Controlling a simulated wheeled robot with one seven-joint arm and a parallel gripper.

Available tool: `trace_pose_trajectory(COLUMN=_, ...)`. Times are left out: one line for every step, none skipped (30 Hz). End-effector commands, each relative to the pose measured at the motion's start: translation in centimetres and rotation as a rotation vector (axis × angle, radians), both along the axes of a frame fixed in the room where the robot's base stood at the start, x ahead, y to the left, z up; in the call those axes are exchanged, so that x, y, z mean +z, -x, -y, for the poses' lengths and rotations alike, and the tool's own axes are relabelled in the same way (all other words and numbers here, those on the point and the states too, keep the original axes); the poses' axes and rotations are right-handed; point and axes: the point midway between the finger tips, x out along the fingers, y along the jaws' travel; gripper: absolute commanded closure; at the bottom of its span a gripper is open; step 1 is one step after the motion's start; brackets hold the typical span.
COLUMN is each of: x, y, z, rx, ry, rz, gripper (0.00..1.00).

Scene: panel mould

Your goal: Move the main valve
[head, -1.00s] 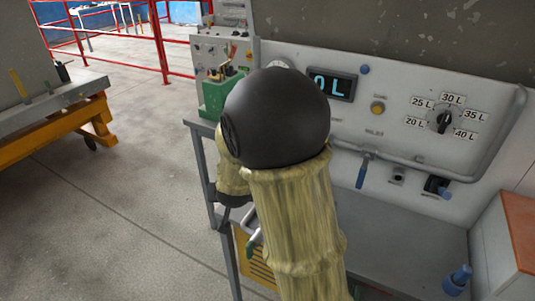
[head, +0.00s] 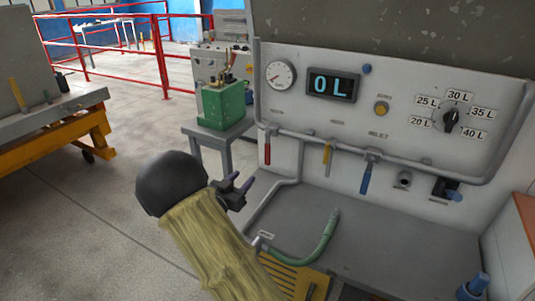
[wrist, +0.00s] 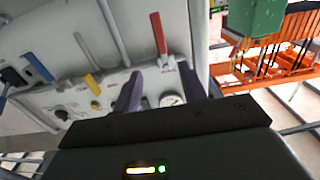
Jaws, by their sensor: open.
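The panel carries a pipe with three lever valves, and I cannot read which is labelled the main one. The red lever (head: 267,150) hangs down at the left, the yellow lever (head: 327,154) hangs at the middle and the blue lever (head: 367,176) hangs right of it. The wrist view shows the red lever (wrist: 158,33), yellow lever (wrist: 92,84) and blue lever (wrist: 39,66). My gripper (head: 245,185) is open and empty, below and left of the red lever, apart from it. Its purple fingers (wrist: 160,88) show in the wrist view, with the red lever beyond them.
A round gauge (head: 281,74), a "0 L" display (head: 332,86) and a litre dial (head: 450,119) sit on the panel. A green hose (head: 322,243) lies on the grey bench (head: 400,245). A green box (head: 222,105) stands on a stand at the left. The floor left is open.

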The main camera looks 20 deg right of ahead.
Motion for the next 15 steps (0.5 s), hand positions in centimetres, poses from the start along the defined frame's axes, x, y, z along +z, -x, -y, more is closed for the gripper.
trace_pose_trajectory(x=0.0, y=-0.1, z=0.1, rx=0.0, ry=0.0, rz=0.0, gripper=0.58)
trace_pose_trajectory(x=0.0, y=-0.2, z=0.2, rx=0.0, ry=0.0, rz=0.0, gripper=0.58)
trace_pose_trajectory(x=0.0, y=-0.3, z=0.4, rx=-0.001, ry=-0.001, rz=-0.001, gripper=0.58)
trace_pose_trajectory(x=0.0, y=-0.5, z=0.6, rx=-0.001, ry=-0.001, rz=-0.001, gripper=0.58)
trace_pose_trajectory(x=0.0, y=-0.7, z=0.9, rx=-0.002, ry=-0.001, rz=0.001, gripper=0.58)
trace_pose_trajectory(x=0.1, y=-0.9, z=1.3, rx=-0.003, ry=-0.001, rz=0.002, gripper=0.58)
trace_pose_trajectory(x=0.1, y=-1.2, z=1.7, rx=-0.003, ry=0.0, rz=0.002, gripper=0.58)
trace_pose_trajectory(x=0.1, y=-1.4, z=2.0, rx=-0.003, ry=0.0, rz=0.001, gripper=0.58)
trace_pose_trajectory(x=0.1, y=-1.8, z=2.5, rx=-0.002, ry=0.0, rz=0.0, gripper=0.58)
trace_pose_trajectory(x=0.1, y=-2.1, z=2.9, rx=-0.003, ry=-0.001, rz=0.001, gripper=0.58)
trace_pose_trajectory(x=0.1, y=-2.5, z=3.3, rx=-0.003, ry=-0.001, rz=0.001, gripper=0.58)
trace_pose_trajectory(x=0.1, y=-2.9, z=3.9, rx=-0.002, ry=-0.001, rz=0.001, gripper=0.58)
trace_pose_trajectory(x=0.1, y=-3.3, z=4.3, rx=-0.002, ry=-0.001, rz=0.001, gripper=0.58)
trace_pose_trajectory(x=0.1, y=-3.5, z=4.8, rx=-0.003, ry=-0.001, rz=0.001, gripper=0.58)
trace_pose_trajectory(x=0.1, y=-4.0, z=5.3, rx=-0.002, ry=-0.001, rz=0.001, gripper=0.58)
